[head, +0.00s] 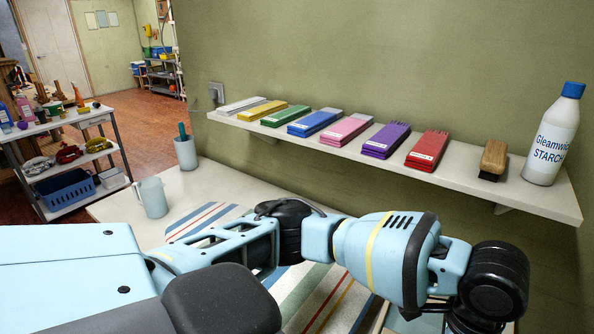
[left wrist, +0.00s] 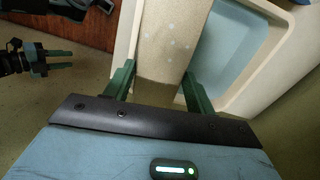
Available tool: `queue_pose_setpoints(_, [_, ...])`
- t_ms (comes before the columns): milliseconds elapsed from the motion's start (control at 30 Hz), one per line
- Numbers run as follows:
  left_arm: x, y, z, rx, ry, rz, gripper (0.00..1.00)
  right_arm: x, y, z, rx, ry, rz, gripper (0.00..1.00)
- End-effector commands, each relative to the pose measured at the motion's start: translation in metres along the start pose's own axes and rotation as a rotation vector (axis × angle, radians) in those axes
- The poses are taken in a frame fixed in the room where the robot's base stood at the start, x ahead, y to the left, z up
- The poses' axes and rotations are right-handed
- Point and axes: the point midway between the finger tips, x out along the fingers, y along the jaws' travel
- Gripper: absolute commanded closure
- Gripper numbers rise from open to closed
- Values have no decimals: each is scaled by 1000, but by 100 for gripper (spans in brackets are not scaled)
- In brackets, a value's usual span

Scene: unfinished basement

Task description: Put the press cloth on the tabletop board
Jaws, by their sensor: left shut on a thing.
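The press cloth (left wrist: 172,35) is a beige strip with pale dots in the left wrist view. My left gripper (left wrist: 158,72) is shut on it, with a green finger on each side. The cloth extends away from the fingers, beside a pale blue basin. The tabletop board (head: 310,292) has a striped cover and lies on the table below the shelf. My left arm crosses over it and hides its middle; the left fingers are not visible in the head view. My right gripper (left wrist: 70,59) shows at the left of the left wrist view, its fingers apart and empty.
The basin (left wrist: 232,40) has a white rim. A wall shelf (head: 330,150) holds several coloured packs, a brush (head: 494,160) and a starch bottle (head: 552,140). A pale jug (head: 151,198) and a cup (head: 186,153) stand left of the board. A cart (head: 75,170) stands farther left.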

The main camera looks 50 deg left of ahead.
Motion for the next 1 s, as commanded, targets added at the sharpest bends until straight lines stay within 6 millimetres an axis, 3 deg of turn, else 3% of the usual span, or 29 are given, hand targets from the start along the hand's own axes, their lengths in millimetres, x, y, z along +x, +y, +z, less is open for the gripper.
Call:
queue_pose_setpoints(600, [6,31,-5,-970,10,5,70,0,-3,-1,12,3,1,64])
queue_pose_setpoints(800, [7,35,-5,-1126,10,7,70,0,-1,-1,5,2,0,64])
queue_pose_setpoints(1000, [7,36,-5,-1160,11,7,70,0,0,0,-2,1,0,64])
